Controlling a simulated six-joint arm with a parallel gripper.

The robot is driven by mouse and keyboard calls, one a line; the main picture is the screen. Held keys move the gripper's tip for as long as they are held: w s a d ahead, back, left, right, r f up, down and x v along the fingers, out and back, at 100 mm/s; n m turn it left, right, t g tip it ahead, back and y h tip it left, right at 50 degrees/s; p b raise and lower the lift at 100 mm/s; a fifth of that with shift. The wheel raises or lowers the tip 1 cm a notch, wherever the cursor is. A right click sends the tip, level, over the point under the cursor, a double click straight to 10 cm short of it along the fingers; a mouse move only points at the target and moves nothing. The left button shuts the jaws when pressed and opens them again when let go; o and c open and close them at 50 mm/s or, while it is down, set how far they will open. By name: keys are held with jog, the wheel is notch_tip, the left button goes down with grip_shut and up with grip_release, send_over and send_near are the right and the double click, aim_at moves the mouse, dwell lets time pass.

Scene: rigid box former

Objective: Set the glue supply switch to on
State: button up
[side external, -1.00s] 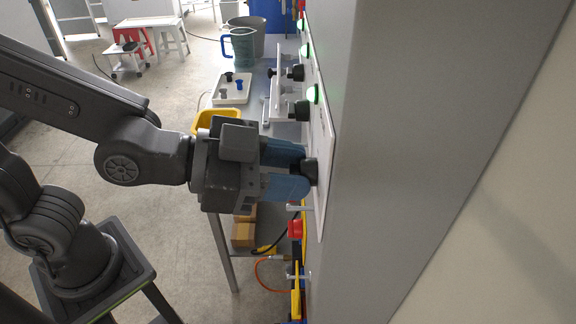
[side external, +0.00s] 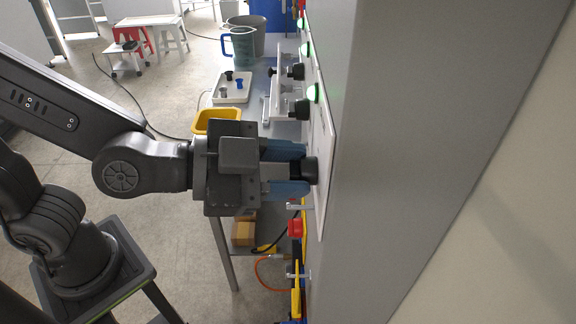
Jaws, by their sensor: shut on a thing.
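My gripper (side external: 287,172) is at the control panel (side external: 322,130), seen from the side. Its blue-padded fingers are shut on a black knob (side external: 311,170), the lowest of the knobs on this panel. The fingers hide part of the knob, and its pointer and label cannot be read from this angle, so I cannot tell which setting it is at. Two more black knobs (side external: 301,108) sit above it on the panel, with lit green lamps (side external: 312,93) beside them.
A red button (side external: 295,228) is just below my gripper on the panel's side. A grey bench behind holds a yellow bin (side external: 217,121), a white tray (side external: 232,88) and a blue-handled jug (side external: 241,44). Cardboard boxes (side external: 243,233) lie on its lower shelf.

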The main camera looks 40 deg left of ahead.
jog(key=o, duration=0.9)
